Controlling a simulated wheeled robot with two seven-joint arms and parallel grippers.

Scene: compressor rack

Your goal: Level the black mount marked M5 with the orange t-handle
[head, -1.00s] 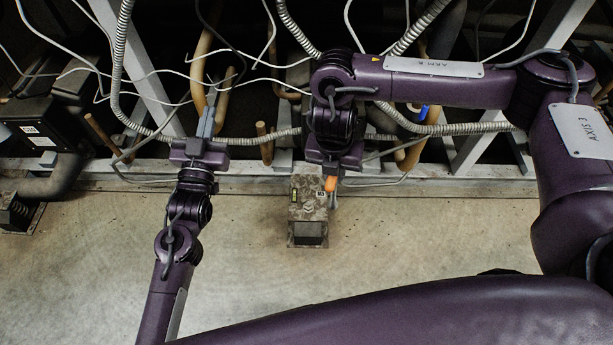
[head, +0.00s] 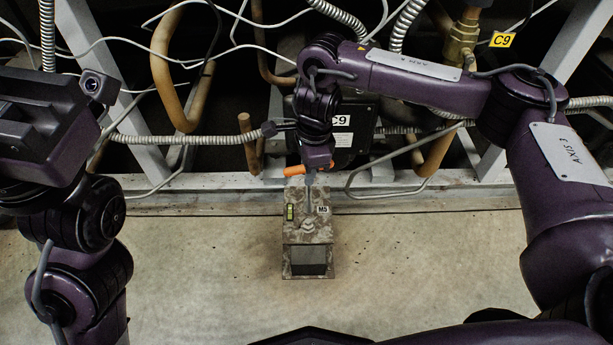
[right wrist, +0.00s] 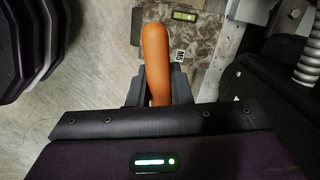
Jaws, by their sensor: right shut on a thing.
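The mount marked M5 (head: 296,237) is a mottled grey-brown block on the floor with a green bubble vial (head: 289,211) on top and a nut-like round part (head: 308,225) nearer its front. My right gripper (head: 313,168) is shut on the orange t-handle (head: 294,171), over the mount's back part. Its grey shaft (head: 309,195) points down toward the mount's top; whether its tip touches anything is unclear. In the right wrist view the orange grip (right wrist: 160,60) lies between both fingers. My left gripper (head: 40,115) is at the left edge, its fingertips not visible.
A pale frame rail (head: 230,181) runs behind the mount. Behind it are a black unit tagged C9 (head: 342,140), brown pipes (head: 165,70), ribbed conduit and loose white cables. The concrete floor (head: 200,260) in front and beside the mount is clear.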

